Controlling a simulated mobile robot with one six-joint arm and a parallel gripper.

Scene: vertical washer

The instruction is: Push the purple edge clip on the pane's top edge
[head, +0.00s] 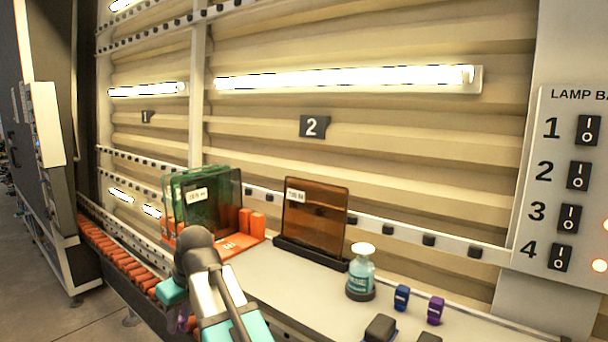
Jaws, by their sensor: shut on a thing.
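My gripper (176,316) is low at the left, in front of the bench and mostly hidden by my arm. It is shut on a small purple piece, of which only a sliver shows; its exact shape is unclear. A purple clip (435,310) stands on the bench at the lower right, well away from my gripper. An amber pane (315,222) with a white label stands upright in a black base (310,255). No clip shows on its top edge. Green panes (215,192) stand in an orange rack (245,246) behind my arm.
A blue clip (401,297) stands left of the purple one. A teal bottle (361,275) stands right of the amber pane. Dark blocks (380,328) lie at the front edge. The lamp switch panel (570,190) is at right; orange rollers (115,255) run at left.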

